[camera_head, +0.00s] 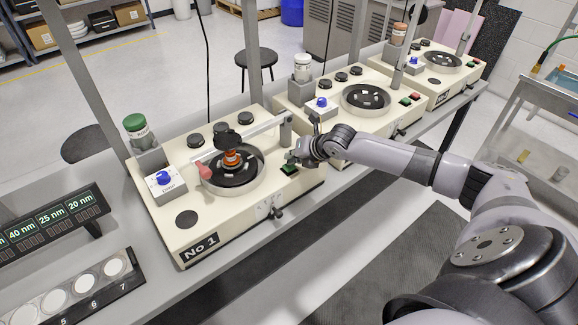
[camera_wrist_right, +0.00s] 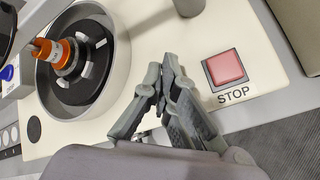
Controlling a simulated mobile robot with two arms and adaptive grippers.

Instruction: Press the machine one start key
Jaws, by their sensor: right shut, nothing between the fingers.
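Machine one (camera_head: 200,225), a cream polishing unit labelled "No 1", stands nearest on the bench. Its green start key (camera_head: 289,169) shows at the right front of its top, just below my right gripper (camera_head: 293,157). In the right wrist view the shut, empty fingers (camera_wrist_right: 162,75) are over the machine top, between the round bowl (camera_wrist_right: 118,75) and the red STOP key (camera_wrist_right: 225,68). The start key is not visible there, and I cannot tell whether the fingertips touch it. The red key is hidden in the head view. My left gripper is not in view.
An orange-and-black fixture (camera_head: 232,158) stands in machine one's bowl, below a pale arm. Two similar machines (camera_head: 365,98) (camera_head: 437,62) stand farther along the bench. A display (camera_head: 50,222) and a tray of white discs (camera_head: 85,285) are at the left. Upright posts rise along the bench.

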